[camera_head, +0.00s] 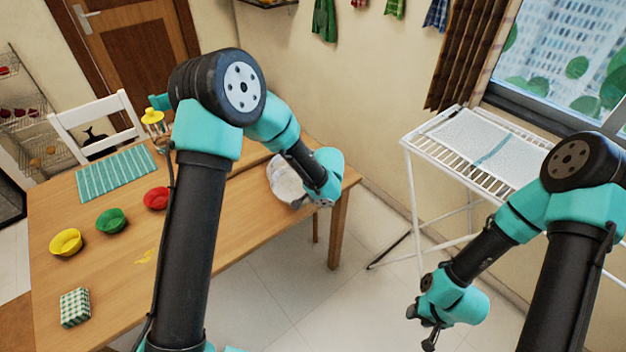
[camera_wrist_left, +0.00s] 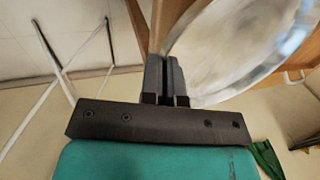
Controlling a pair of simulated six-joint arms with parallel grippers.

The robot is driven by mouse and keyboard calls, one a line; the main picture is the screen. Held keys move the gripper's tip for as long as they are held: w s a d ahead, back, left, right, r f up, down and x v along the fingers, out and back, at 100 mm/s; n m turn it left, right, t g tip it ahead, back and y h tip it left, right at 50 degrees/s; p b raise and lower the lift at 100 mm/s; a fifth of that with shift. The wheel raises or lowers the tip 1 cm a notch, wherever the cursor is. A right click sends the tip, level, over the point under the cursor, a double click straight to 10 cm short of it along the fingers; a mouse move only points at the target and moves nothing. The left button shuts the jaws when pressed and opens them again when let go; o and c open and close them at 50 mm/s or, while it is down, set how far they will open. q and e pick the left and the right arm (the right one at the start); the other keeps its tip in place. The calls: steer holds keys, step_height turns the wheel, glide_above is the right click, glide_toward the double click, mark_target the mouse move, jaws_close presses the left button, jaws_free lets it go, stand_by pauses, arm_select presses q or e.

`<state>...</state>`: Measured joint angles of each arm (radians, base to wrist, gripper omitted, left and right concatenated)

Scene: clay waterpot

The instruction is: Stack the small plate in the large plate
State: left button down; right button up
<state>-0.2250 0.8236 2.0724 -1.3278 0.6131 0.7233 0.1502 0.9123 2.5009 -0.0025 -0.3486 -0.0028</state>
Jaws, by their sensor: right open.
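A pale white-grey plate (camera_head: 283,178) is at the right end of the wooden table, partly hidden by my left wrist. In the left wrist view the plate (camera_wrist_left: 235,50) fills the upper right, its rim running to the fingers. My left gripper (camera_wrist_left: 164,78) has its fingers nearly together, with the plate's rim between them. The plate looks tilted beside the table edge. Only one plate can be made out; I cannot tell whether it is the small or large one. My right gripper (camera_head: 421,328) is open and empty above the floor, away from the table.
On the table (camera_head: 110,275) are a yellow bowl (camera_head: 66,242), a green bowl (camera_head: 111,220), a red bowl (camera_head: 156,198), a striped mat (camera_head: 116,173) and a checked box (camera_head: 75,307). A white drying rack (camera_head: 470,165) stands right of the table, with floor between.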

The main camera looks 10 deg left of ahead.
arm_select(q)
steer(key=w, duration=0.3)
steer(key=w+a, duration=0.1)
steer(key=w, duration=0.3)
steer(key=w+a+f, duration=0.1)
steer(key=w, duration=0.2)
steer(key=shift+w+a, duration=0.15)
steer(key=shift+w, duration=0.25)
steer(key=shift+w+f, duration=0.1)
steer(key=shift+w, duration=0.25)
steer(key=shift+f, duration=1.7)
steer(key=shift+f, duration=0.35)
steer(key=c, duration=1.4)
jaws_free()
steer(key=shift+o, duration=0.2)
steer(key=shift+s, duration=0.1)
